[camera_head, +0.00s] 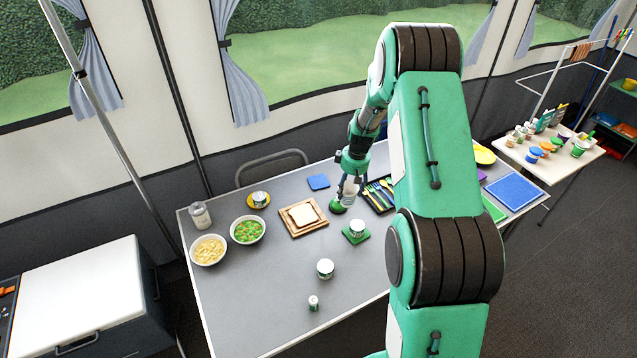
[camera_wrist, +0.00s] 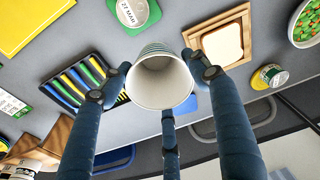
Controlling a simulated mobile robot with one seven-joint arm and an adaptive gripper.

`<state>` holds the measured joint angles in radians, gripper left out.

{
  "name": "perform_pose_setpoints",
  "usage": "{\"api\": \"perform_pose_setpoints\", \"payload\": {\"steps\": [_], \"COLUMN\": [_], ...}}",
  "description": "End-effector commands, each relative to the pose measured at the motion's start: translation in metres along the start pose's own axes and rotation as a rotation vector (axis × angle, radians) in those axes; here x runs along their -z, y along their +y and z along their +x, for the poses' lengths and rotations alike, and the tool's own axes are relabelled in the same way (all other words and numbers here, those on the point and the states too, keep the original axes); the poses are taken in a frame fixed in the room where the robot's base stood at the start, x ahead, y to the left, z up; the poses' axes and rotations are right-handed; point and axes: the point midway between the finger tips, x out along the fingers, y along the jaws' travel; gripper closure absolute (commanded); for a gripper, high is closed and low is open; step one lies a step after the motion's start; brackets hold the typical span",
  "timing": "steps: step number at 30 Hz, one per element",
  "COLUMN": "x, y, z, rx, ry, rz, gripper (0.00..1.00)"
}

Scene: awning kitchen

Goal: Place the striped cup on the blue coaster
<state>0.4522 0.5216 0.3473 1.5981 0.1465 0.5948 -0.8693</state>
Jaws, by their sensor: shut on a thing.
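My gripper (camera_head: 352,182) is shut on the striped cup (camera_head: 349,194) and holds it over the table, beside the cutlery tray. In the wrist view the cup (camera_wrist: 162,82) sits between my fingers, its pale open inside facing the camera and bands showing near its upper edge. The blue coaster (camera_head: 318,182) lies on the table to the left of my gripper, near the back edge, and nothing is on it. In the wrist view the coaster (camera_wrist: 191,104) is mostly hidden behind the cup and a finger.
A board with bread (camera_head: 304,217) lies left of the cup. A can on a green coaster (camera_head: 357,231) stands in front. The cutlery tray (camera_head: 378,195) is close on the right. A round green thing (camera_head: 338,208) shows below the cup. Bowls (camera_head: 208,250) stand farther left.

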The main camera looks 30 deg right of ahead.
Motion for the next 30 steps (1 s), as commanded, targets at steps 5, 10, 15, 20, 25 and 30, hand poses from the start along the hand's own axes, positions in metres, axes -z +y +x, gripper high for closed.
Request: {"api": "perform_pose_setpoints", "payload": {"steps": [5, 10, 15, 20, 25, 30], "x": [0.035, 0.065, 0.095, 0.122, 0.149, 0.175], "y": [0.016, 0.029, 0.042, 0.051, 0.059, 0.066], "z": [0.003, 0.006, 0.009, 0.013, 0.017, 0.021], "rx": [-0.006, -0.011, -0.017, -0.022, -0.028, -0.034], "ry": [0.000, 0.000, 0.000, -0.001, -0.001, -0.002], "rz": [0.048, 0.099, 0.149, 0.198, 0.250, 0.302], "gripper": [0.50, 0.50, 0.50, 0.50, 0.50, 0.50]}}
